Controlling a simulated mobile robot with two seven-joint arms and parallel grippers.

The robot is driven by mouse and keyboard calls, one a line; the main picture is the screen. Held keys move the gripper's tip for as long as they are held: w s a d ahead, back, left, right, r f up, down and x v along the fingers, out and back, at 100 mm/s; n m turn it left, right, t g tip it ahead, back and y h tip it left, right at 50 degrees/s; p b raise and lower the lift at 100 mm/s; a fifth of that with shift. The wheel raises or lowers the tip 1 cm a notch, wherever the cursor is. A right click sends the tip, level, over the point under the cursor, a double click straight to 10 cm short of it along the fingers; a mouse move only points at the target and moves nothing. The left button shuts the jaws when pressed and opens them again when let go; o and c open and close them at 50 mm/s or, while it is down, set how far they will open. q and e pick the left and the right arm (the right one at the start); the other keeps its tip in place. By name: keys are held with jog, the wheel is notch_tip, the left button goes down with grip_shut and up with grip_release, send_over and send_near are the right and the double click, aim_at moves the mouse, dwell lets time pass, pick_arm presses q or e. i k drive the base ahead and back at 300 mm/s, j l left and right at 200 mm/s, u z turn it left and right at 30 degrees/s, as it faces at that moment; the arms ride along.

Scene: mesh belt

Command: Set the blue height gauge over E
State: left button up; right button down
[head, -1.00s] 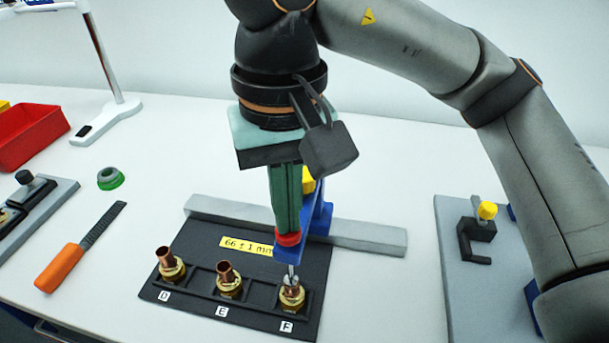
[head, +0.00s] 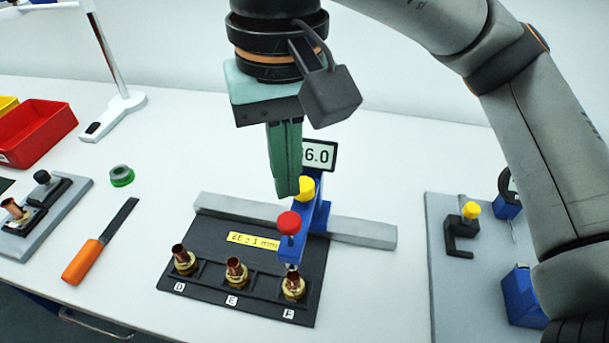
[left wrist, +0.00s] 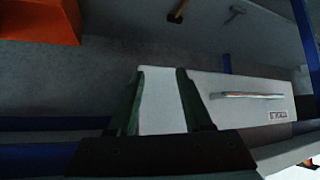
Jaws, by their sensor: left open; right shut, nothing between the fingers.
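The blue height gauge (head: 319,218) stands on the grey rail, its arm and probe over the copper-and-brass fitting at F (head: 294,288). It has a red knob (head: 289,223), a yellow knob (head: 305,188) and a display partly hidden by my gripper, reading "6.0" in the visible part. The fitting at E (head: 236,272) sits in the middle of the black fixture (head: 216,229), left of the probe. My right gripper (head: 286,194) is shut and empty, just above and behind the red knob. My left gripper (left wrist: 161,72) is open and empty, away from the fixture.
The fitting at D (head: 184,261) is left of E. The grey rail (head: 362,233) runs behind the fixture. A file with orange handle (head: 83,262), a green ring (head: 121,176) and a red bin (head: 38,135) lie left. A grey board (head: 450,285) with tools lies right.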

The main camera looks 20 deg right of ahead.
aim_at(320, 155)
jog(key=k+j, duration=0.2)
jog(key=k, duration=0.3)
jog(key=k+j, duration=0.2)
jog(key=k, duration=0.25)
